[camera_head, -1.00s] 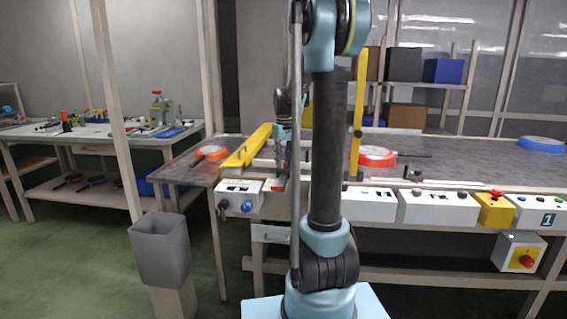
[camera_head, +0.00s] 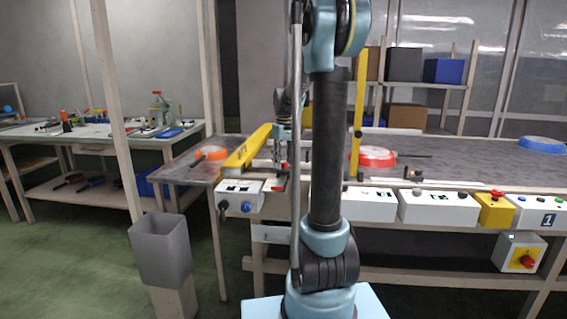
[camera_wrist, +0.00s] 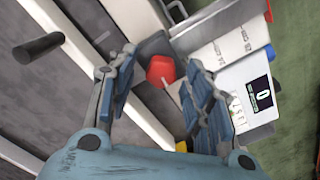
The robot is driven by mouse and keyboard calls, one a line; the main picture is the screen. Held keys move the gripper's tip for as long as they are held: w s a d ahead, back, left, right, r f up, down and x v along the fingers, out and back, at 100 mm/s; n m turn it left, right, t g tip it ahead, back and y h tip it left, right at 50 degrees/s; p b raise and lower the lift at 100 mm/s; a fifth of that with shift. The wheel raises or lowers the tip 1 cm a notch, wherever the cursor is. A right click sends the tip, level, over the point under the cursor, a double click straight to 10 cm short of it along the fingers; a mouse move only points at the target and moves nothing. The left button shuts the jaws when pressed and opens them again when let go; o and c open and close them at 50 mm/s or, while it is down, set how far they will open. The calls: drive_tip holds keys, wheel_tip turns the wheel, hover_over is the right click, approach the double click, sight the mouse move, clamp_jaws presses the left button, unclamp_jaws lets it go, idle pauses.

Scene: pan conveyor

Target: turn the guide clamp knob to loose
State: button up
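A red knob (camera_wrist: 161,69) on a dark bracket shows in the wrist view between and beyond my fingertips; I take it to be the guide clamp knob. My gripper (camera_wrist: 160,60) is open, with one blue padded finger on each side of the knob. A gap shows on both sides, and I cannot tell any contact. In the head view my gripper (camera_head: 283,140) is over the conveyor's front edge, partly hidden by my arm. Red parts show below it, too small to tell apart. The knob's setting is not readable.
A display box (camera_wrist: 257,92) reading 0 and a white label plate lie right of the fingers.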

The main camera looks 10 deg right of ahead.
drive_tip(key=shift+r, duration=0.1)
wheel_tip(320, 180, up, 12)
idle(0.7)
drive_tip(key=shift+f, duration=0.2)
drive_tip(key=s+f+m, duration=0.1)
drive_tip(key=s+f, duration=0.6)
drive_tip(key=s, duration=0.4)
drive_tip(key=s+f+m+t, duration=0.1)
drive_tip(key=s+f+m, duration=0.1)
drive_tip(key=s+f, duration=0.6)
drive_tip(key=s+f+m+t, duration=0.1)
drive_tip(key=s+f, duration=0.7)
drive_tip(key=s, duration=0.8)
drive_tip(key=shift+a+f+m, duration=0.15)
drive_tip(key=shift+f+m, duration=0.05)
drive_tip(key=shift+m, duration=0.3)
drive_tip(key=shift+w, duration=0.1)
drive_tip(key=shift+w+f, duration=0.2)
drive_tip(key=shift+w, duration=0.2)
